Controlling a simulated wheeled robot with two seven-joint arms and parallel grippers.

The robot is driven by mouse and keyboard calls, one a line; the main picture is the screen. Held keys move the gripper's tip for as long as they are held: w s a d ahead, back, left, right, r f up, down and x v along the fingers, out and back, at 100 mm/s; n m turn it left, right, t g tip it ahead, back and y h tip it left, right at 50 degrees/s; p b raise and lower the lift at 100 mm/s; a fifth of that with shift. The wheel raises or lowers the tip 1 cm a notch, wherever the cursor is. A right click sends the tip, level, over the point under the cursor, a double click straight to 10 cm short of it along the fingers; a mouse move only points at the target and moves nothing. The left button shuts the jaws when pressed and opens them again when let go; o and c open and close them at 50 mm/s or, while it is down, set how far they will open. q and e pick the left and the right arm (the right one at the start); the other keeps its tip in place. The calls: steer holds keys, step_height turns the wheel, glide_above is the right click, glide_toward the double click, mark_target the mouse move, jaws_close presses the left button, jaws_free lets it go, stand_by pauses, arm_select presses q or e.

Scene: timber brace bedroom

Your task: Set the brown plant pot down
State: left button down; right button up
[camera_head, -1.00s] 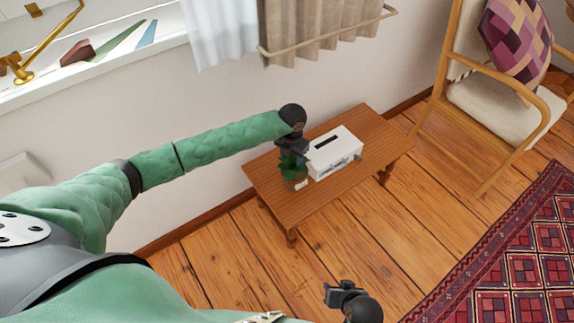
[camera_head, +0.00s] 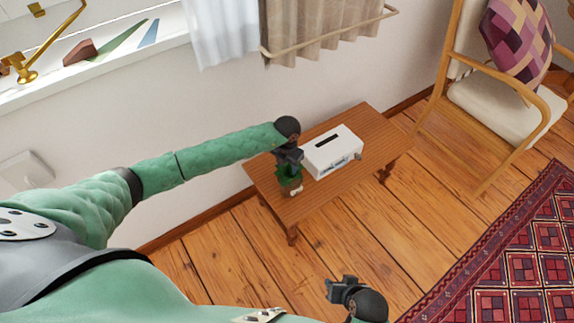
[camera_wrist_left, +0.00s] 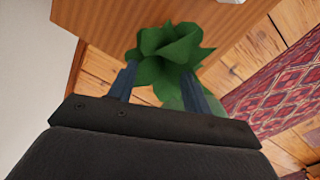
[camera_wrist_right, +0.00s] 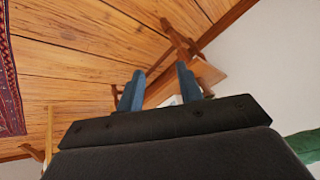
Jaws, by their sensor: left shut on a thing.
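The brown plant pot (camera_head: 291,189) with its leafy green plant (camera_head: 287,175) is at the left end of the small wooden table in the head view. My left gripper (camera_head: 289,158) is shut on it from above. In the left wrist view the leaves (camera_wrist_left: 168,45) rise between the two fingers (camera_wrist_left: 160,84) and hide most of the pot. I cannot tell whether its base touches the tabletop. My right gripper (camera_head: 338,287) is low in front of the table, empty, with its fingers (camera_wrist_right: 158,88) apart in the right wrist view.
The wooden table (camera_head: 375,135) carries a white box (camera_head: 332,152) with a dark slot, close to the right of the plant. Bare tabletop shows in front and to the right. A chair (camera_head: 500,105) stands at right, and a red patterned rug (camera_head: 510,260) lies on the floor.

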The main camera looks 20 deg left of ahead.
arm_select(q)
steer(key=c, duration=0.6)
jaws_free()
steer(key=shift+c, duration=0.2)
